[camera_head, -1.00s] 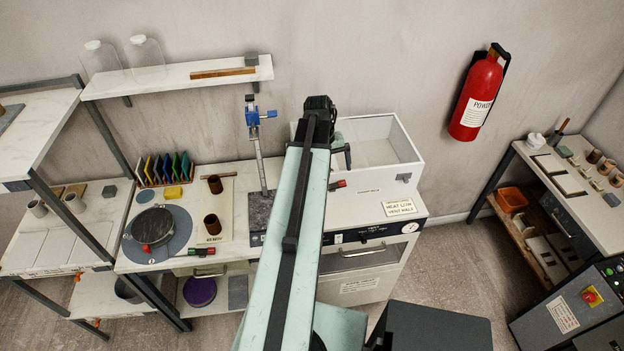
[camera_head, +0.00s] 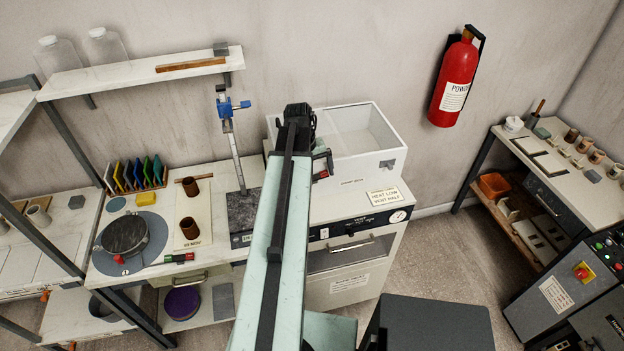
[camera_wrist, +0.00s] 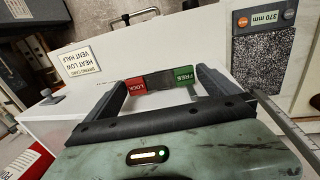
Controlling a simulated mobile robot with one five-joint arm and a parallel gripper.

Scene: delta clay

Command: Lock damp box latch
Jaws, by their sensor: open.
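The white damp box (camera_head: 372,160) stands on the bench at the back wall, with my arm across its left part. In the wrist view, seen upside down, its front carries a red LOCK patch (camera_wrist: 137,87) and a green FREE patch (camera_wrist: 184,74). A dark latch piece (camera_wrist: 160,80) shows between the two patches; its exact position is hard to tell. My gripper (camera_wrist: 163,88) is open, one finger on each side of the patches, with nothing held. I cannot tell whether it touches the latch. The gripper also shows in the head view (camera_head: 322,163), partly hidden by my arm.
A HEAT LOW VENT HALF sign (camera_head: 384,196) lies right of my gripper. A grey stand with a blue clamp (camera_head: 232,140) stands left. A wheel (camera_head: 124,236) and brown cylinders (camera_head: 189,228) are farther left. A fire extinguisher (camera_head: 454,80) hangs right.

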